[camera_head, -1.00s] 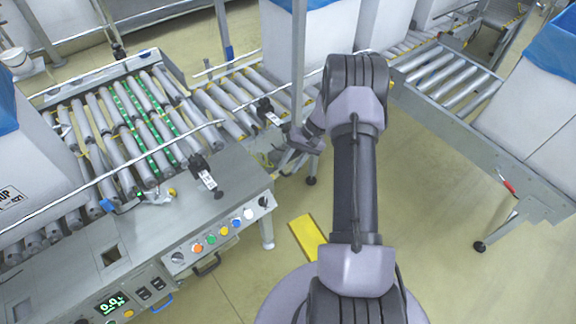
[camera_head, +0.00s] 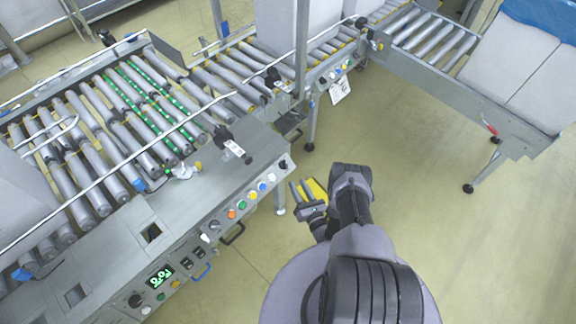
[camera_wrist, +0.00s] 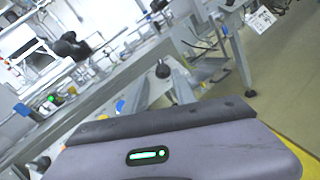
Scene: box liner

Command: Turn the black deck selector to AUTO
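Black knobs sit at both ends of the grey console's button row: one at the right end (camera_head: 283,164), one at the left end (camera_head: 210,238). I cannot read their labels or tell which is the deck selector. My gripper (camera_head: 300,188) is in front of and a little below the row's right end, apart from the console. Its two fingers are spread, with nothing between them. In the wrist view, a black knob (camera_wrist: 163,70) appears beyond and between the open fingers (camera_wrist: 160,88). Its pointer setting is too small to tell.
Coloured buttons (camera_head: 243,204) line the console front, above a black handle (camera_head: 235,233). A lower panel has a green display (camera_head: 160,275) and another black knob (camera_head: 135,300). Floor to the right is clear.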

